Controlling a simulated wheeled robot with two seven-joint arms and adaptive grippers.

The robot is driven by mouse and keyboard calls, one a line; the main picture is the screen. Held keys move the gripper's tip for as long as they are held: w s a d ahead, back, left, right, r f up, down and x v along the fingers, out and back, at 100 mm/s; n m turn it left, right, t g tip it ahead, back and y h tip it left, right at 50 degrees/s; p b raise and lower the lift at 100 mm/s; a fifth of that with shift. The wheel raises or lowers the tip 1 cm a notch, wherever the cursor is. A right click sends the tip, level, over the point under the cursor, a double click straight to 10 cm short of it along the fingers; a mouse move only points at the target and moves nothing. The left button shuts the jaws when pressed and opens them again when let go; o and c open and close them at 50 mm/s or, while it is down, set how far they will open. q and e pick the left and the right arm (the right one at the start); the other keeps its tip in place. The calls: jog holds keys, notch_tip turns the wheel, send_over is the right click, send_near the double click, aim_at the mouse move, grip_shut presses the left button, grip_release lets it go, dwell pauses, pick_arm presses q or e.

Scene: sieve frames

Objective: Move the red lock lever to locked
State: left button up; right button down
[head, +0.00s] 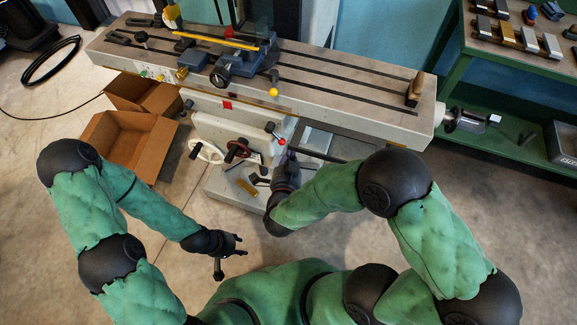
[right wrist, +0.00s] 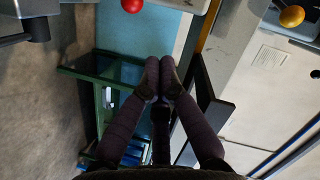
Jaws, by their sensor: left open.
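The red lock lever (head: 281,141) is a short dark rod with a red ball knob, on the front of the grey machine below its long table. Its red knob also shows at the top edge of the right wrist view (right wrist: 132,5); the rod is out of that picture. My right gripper (head: 289,157) is just below the knob in the head view. In the right wrist view its dark fingers (right wrist: 160,62) meet at the tips with nothing visible between them, apart from the knob. My left gripper (head: 238,245) is open and empty, low in front of the machine.
A yellow knob (head: 273,92) sits on a lever above, and a handwheel (head: 207,152) is at the machine's lower left. Cardboard boxes (head: 160,134) stand left on the floor. A green bench (head: 455,55) is at the right. The floor around my left gripper is clear.

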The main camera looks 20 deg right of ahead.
aim_at(284, 141)
jog(key=shift+w+a+f+b, duration=0.1)
jog(key=shift+w+f+b, duration=0.35)
jog(key=shift+w, duration=0.35)
jog(key=shift+w+a+f+b, duration=0.1)
jog(key=shift+w+f+b, duration=0.35)
jog(key=shift+w, duration=0.3)
jog(key=shift+w+a+f+b, duration=0.1)
jog(key=shift+w+f+b, duration=0.35)
jog(key=shift+w, duration=0.35)
jog(key=shift+f, duration=0.15)
jog(key=shift+w+a+f+b, duration=0.15)
jog(key=shift+w+f+b, duration=0.15)
jog(key=shift+f+b, duration=0.15)
jog(key=shift+a, duration=0.1)
